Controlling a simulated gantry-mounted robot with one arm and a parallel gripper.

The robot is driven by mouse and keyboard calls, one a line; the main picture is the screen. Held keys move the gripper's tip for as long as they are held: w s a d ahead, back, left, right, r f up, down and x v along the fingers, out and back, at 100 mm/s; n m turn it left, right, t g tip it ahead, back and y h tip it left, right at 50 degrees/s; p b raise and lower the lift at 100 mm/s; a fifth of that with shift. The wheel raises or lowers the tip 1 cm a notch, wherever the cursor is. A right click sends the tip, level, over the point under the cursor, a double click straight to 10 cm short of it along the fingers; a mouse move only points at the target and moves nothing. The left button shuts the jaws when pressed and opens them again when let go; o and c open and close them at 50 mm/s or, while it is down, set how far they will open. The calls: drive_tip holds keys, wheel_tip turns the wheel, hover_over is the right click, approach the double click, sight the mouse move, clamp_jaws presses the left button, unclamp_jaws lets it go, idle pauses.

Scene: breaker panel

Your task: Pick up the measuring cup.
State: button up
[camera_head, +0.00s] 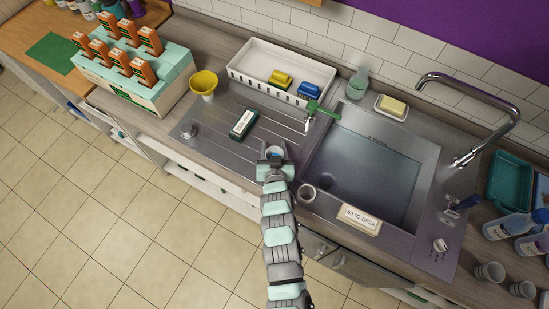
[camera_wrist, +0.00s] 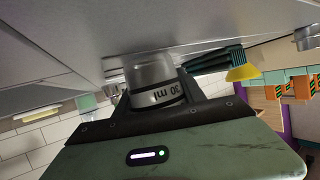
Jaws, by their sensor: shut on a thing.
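The measuring cup (camera_wrist: 152,72) is small, pale and see-through, with a dark band and "30 ml" printed on it. It sits between the dark fingers of my gripper (camera_wrist: 156,90) in the wrist view, and the fingers are shut on it. In the head view the cup (camera_head: 273,149) is a small pale shape at the tip of my gripper (camera_head: 273,157), over the front edge of the steel drainboard, left of the sink. Its base is close to the steel; whether it touches I cannot tell.
A white tray (camera_head: 250,83) is behind.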

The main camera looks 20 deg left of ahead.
drive_tip(key=c, duration=0.7)
drive_tip(key=shift+r, duration=0.2)
wheel_tip(320, 180, up, 19)
drive_tip(key=b, duration=0.3)
drive_tip(key=shift+r, duration=0.2)
idle(0.6)
